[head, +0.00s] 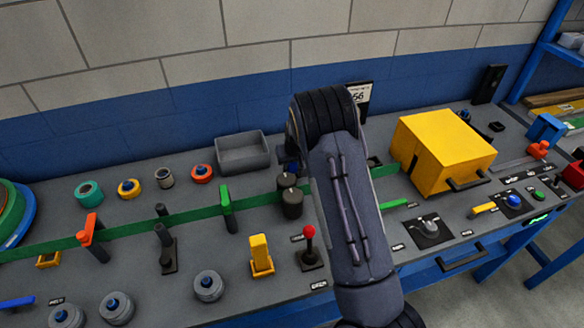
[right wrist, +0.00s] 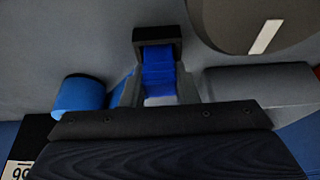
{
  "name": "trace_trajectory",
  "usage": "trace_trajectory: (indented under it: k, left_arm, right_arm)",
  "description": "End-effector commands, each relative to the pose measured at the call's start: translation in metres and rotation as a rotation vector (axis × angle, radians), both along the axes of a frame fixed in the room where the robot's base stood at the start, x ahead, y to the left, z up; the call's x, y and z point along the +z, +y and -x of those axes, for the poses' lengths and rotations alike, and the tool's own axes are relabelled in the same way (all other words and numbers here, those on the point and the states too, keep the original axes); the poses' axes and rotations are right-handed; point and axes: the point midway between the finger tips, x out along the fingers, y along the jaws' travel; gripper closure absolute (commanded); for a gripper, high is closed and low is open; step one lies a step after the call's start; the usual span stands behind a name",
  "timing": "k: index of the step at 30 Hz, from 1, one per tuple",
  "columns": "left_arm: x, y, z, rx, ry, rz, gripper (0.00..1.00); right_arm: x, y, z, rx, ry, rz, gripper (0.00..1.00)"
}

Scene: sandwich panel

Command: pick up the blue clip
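The blue clip (right wrist: 158,78) shows in the right wrist view, with a black block at its far end. My right gripper (right wrist: 160,88) has one finger on each side of the clip. The clip fills most of the space between the fingers, and I cannot tell whether they press on it. In the head view my right arm reaches to the back of the bench and its wrist hides most of the gripper and clip. Only a small dark and blue patch shows left of the wrist. My left gripper is not in view.
A grey tray (head: 242,154) and black cylinders (head: 291,201) stand close to the right wrist. A yellow box (head: 440,150) is to its right. A green strip (head: 150,228) crosses the bench. A blue cylinder (right wrist: 80,95) lies beside the gripper in the wrist view.

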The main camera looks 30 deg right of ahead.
Motion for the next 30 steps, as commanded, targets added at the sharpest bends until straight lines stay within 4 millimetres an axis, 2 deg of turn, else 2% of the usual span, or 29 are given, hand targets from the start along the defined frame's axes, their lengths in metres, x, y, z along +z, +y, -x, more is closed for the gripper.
trace_trajectory:
  k: [1, 5, 13, 17, 22, 30]
  left_arm:
    - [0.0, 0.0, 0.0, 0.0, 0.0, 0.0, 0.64]
    - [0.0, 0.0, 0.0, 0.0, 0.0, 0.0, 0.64]
    - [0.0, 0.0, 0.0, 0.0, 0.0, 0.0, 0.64]
    - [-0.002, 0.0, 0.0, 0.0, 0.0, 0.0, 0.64]
    - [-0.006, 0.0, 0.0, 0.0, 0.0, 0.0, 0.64]
    - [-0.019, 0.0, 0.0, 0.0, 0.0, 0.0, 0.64]
  right_arm:
    - [0.0, 0.0, 0.0, 0.0, 0.0, 0.0, 0.83]
    - [0.0, 0.0, 0.0, 0.0, 0.0, 0.0, 1.0]
    - [0.002, 0.0, 0.0, 0.0, -0.001, 0.0, 1.0]
    - [0.011, 0.0, -0.001, 0.001, -0.004, 0.001, 1.0]
    - [0.036, 0.001, 0.001, 0.001, -0.005, 0.001, 1.0]
    - [0.094, 0.014, 0.051, 0.002, -0.006, -0.003, 1.0]
